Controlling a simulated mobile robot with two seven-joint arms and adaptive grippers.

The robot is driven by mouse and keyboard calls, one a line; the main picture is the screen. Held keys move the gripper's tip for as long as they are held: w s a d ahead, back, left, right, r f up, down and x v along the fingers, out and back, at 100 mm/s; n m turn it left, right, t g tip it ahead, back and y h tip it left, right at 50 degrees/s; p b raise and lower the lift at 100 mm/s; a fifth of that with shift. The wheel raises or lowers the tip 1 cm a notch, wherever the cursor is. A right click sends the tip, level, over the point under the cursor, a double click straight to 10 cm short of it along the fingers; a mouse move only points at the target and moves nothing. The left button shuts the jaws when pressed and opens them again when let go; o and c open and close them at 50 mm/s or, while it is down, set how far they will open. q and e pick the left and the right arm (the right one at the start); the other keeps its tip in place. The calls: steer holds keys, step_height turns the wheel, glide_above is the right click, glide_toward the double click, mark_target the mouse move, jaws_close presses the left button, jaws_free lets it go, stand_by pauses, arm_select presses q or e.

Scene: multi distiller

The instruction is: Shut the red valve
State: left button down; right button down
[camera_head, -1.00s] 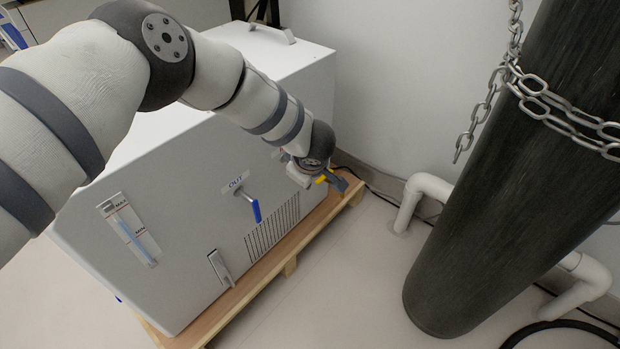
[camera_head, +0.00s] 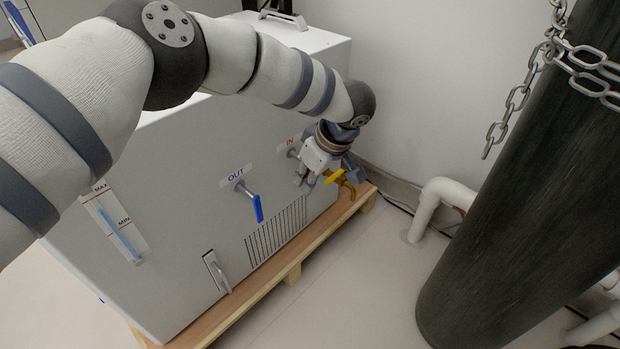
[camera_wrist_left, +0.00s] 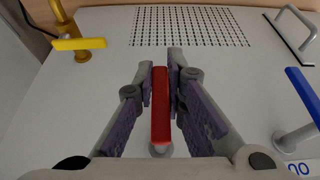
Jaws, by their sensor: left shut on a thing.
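The red valve (camera_wrist_left: 160,108) shows in the left wrist view as a straight red handle on a pale round stem. It lies between the two fingers of my left gripper (camera_wrist_left: 161,72), lengthwise along them. My left gripper is shut on this handle; the fingers are close along both its sides. In the head view my left gripper (camera_head: 307,181) is at the right part of the white machine's front (camera_head: 165,215), just below the "IN" label. There the gripper and arm hide the red handle. My right gripper is not in view.
A blue handle (camera_head: 257,207) under "OUT" is left of the gripper. A yellow handle (camera_head: 334,176) is close on its right. A vent grille (camera_head: 277,235) and a grey pull handle (camera_head: 217,271) sit lower. A dark column (camera_head: 510,200) with chain stands right.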

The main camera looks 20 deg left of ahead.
arm_select(q)
steer(key=shift+a, duration=0.15)
steer(key=c, duration=1.6)
jaws_free()
steer(key=shift+c, duration=0.2)
steer(key=v, duration=1.2)
steer(key=shift+s, duration=0.1)
